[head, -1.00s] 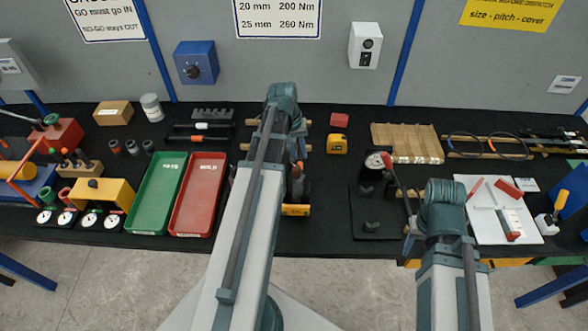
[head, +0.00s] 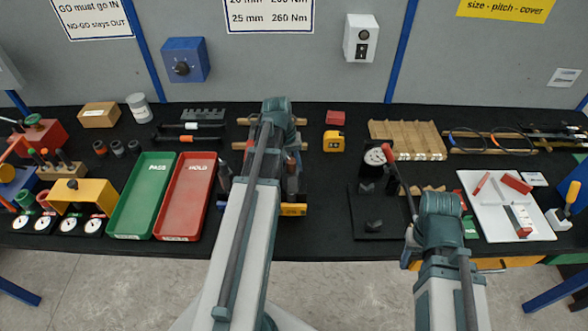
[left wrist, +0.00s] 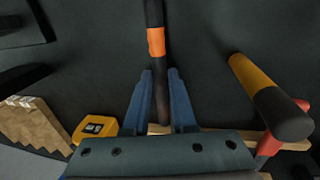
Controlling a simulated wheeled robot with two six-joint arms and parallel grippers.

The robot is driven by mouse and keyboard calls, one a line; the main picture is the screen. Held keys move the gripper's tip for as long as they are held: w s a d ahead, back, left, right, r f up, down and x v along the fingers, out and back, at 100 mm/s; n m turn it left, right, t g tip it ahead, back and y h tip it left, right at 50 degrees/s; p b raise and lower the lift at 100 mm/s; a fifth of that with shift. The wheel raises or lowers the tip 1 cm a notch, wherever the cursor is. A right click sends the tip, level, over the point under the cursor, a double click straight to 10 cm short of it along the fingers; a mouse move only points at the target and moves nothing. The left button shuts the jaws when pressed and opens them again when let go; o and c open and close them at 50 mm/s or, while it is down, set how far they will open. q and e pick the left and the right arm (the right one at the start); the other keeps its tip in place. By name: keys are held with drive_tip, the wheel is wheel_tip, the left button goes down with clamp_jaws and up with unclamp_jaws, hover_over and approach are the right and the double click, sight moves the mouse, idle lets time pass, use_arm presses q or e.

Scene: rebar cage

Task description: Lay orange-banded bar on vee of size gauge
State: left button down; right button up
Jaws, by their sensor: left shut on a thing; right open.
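The orange-banded bar (left wrist: 155,43) is dark with one orange band. In the left wrist view it runs between the two blue fingers of my left gripper (left wrist: 160,74), which is shut on it. In the head view my left arm hides most of that gripper and the bar. The size gauge has a round dial (head: 375,156) and a black base (head: 366,205) with a small dark block (head: 374,225) on it, right of my left arm. My right gripper (head: 411,247), open, is near the bench's front edge, right of the gauge base.
A yellow tape measure (head: 334,141) and a ridged wooden rack (head: 405,140) lie behind the gauge. Green (head: 125,225) and red (head: 208,200) trays are left of my left arm. A white board (head: 490,215) with parts lies right. A yellow-and-black cylinder (left wrist: 255,78) is beside the held bar.

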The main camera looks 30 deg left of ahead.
use_arm(q)
drive_tip(key=shift+f, duration=0.15)
drive_tip(key=c, duration=0.7)
unclamp_jaws()
drive_tip(key=shift+c, duration=0.2)
drive_tip(key=shift+s+a+r, duration=0.1)
drive_tip(key=shift+a+r, duration=0.05)
drive_tip(key=shift+r, duration=0.35)
wheel_tip(320, 180, up, 11)
drive_tip(key=s+a+p, duration=0.1)
drive_tip(key=p, duration=1)
drive_tip(key=shift+a+r+p, duration=0.15)
drive_tip(key=shift+a+p, duration=0.2)
drive_tip(key=shift+p, duration=0.05)
